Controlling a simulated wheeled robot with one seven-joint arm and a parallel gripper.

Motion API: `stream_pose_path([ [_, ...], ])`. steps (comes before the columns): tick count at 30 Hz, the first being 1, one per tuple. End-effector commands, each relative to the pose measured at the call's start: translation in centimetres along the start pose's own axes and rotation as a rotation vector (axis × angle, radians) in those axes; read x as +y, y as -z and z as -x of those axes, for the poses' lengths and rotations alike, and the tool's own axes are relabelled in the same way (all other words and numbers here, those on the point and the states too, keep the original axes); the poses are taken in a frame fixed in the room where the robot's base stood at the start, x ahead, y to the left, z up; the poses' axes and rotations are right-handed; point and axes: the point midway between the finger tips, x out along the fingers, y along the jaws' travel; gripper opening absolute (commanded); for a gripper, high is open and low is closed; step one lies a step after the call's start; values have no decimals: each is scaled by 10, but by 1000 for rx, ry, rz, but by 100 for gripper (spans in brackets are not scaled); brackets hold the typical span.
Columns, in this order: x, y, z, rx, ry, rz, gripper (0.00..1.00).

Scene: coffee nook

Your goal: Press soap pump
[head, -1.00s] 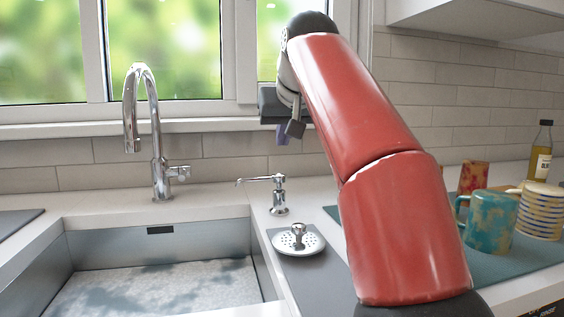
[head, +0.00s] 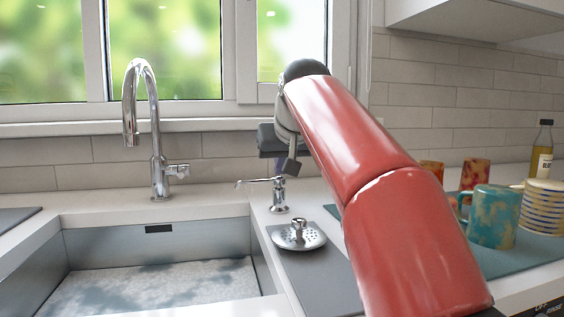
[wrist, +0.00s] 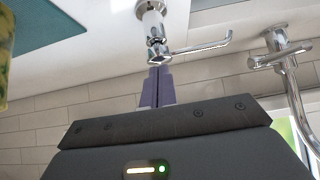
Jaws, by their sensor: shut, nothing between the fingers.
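The chrome soap pump (head: 279,196) stands upright on the counter just right of the sink, its thin spout pointing left in the head view. In the wrist view the pump (wrist: 154,30) appears upside down, with its spout reaching right. My gripper (head: 279,171) is directly above the pump head, pointing down. Its purple fingers are together and empty in the wrist view (wrist: 159,71), with their tips at the top of the pump head. I cannot tell whether they touch it. In the head view the fingers are partly hidden by my gripper's body.
The chrome faucet (head: 157,150) stands left of the pump, behind the steel sink (head: 150,240). A round strainer (head: 299,236) lies on a grey mat in front of the pump. Several mugs, including a teal one (head: 490,216), stand at the right. The tiled wall is behind.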

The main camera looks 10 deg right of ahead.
Motion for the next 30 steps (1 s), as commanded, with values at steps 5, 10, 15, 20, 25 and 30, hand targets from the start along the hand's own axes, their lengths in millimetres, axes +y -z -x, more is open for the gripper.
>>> stream_pose_path([
  [5, 0, -7, -7, -6, 1, 0, 0],
  [10, 0, -8, -8, -10, 1, 0, 0],
  [15, 0, -7, 6, -9, 0, 0, 0],
  [20, 0, -5, 36, -1, 0, 0, 0],
  [25, 0, -4, 63, 3, 0, 0, 0],
  [30, 0, -4, 74, 4, 0, 0, 0],
])
